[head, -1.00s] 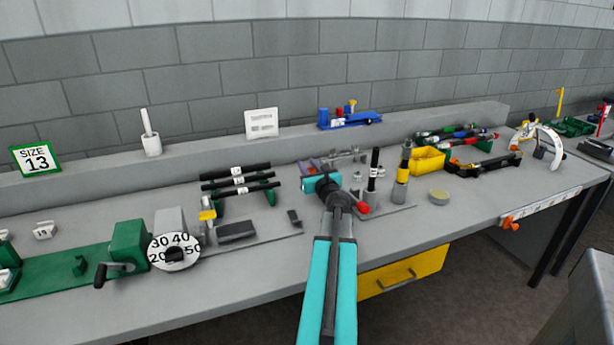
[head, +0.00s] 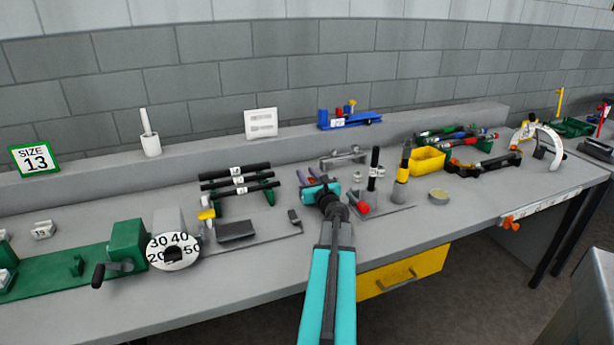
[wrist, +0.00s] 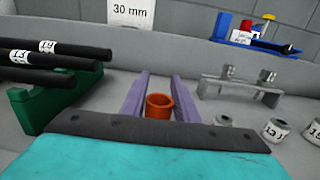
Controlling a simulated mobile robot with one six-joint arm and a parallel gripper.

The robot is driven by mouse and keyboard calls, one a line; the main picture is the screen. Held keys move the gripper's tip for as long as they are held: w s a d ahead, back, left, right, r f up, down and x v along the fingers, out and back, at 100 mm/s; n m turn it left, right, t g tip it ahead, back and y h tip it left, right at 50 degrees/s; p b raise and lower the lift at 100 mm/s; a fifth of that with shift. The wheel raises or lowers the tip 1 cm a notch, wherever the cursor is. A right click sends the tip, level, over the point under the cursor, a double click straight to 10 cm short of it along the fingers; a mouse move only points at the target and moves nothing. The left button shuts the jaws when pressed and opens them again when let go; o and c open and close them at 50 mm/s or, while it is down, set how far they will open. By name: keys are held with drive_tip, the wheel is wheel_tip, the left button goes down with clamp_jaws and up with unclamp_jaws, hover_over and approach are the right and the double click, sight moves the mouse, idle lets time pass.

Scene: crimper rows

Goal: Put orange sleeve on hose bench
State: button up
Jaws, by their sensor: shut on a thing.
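The orange sleeve (wrist: 158,106) is a short hollow ring, seen in the wrist view with its open end up. It sits between the two purple fingers of my gripper (wrist: 160,92), which are shut on it. In the head view my gripper (head: 309,176) is over the middle of the long grey workbench (head: 270,262), right of a green rack holding black hoses (head: 237,181). The sleeve is not clear in the head view. My teal hand hides part of the bench there. I cannot tell which part is the hose bench.
A yellow-banded post (head: 403,172) and a yellow bin (head: 427,160) are farther right. A grey stand (head: 343,158) is behind. A green crimper with a number dial (head: 174,250) is left.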

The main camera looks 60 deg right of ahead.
drive_tip(key=o, duration=1)
drive_tip(key=shift+r, duration=0.15)
drive_tip(key=shift+v, duration=3.8)
